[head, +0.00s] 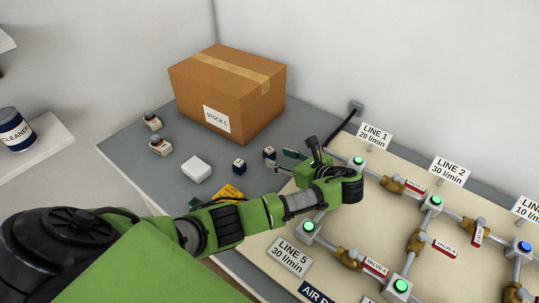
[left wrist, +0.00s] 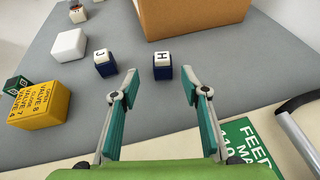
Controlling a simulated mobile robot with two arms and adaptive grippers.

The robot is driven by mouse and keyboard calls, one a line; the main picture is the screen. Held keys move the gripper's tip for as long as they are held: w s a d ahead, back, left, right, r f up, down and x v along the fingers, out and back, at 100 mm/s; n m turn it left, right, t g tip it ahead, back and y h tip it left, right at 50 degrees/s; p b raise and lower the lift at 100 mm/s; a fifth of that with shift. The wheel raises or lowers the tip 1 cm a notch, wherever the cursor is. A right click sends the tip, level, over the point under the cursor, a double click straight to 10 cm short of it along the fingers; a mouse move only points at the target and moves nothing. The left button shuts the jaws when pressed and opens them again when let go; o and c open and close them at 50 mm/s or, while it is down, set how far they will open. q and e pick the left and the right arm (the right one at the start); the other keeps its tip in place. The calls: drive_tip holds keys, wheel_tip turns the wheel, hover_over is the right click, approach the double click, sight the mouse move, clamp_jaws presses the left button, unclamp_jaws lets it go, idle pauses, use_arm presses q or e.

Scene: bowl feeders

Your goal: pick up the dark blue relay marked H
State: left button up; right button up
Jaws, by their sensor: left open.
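The dark blue relay marked H (left wrist: 162,72) has a white top and stands upright on the grey table. It also shows in the head view (head: 269,153), where its letter is too small to read. My left gripper (left wrist: 160,84) is open, with teal finger pads on both sides. The relay lies just ahead of the fingertips, centred on the gap, and not gripped. In the head view, my left gripper (head: 278,160) points left towards it. A similar dark blue relay marked J (left wrist: 105,65) stands to its left and shows in the head view (head: 239,166). My right gripper is not in view.
A cardboard stock box (head: 226,100) stands behind the relays. A white block (head: 196,169) and a yellow labelled block (left wrist: 40,108) are to the left. The beige valve board (head: 270,253), with pipes and line signs, lies to the right. Grey table around H is clear.

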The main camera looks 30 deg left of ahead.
sight(272, 153)
use_arm(q)
drive_tip(key=x, duration=0.6)
drive_tip(key=shift+w+a+r, duration=0.1)
drive_tip(key=shift+w+a, duration=0.25)
drive_tip(key=shift+a, duration=0.05)
drive_tip(key=shift+d, duration=0.1)
clamp_jaws()
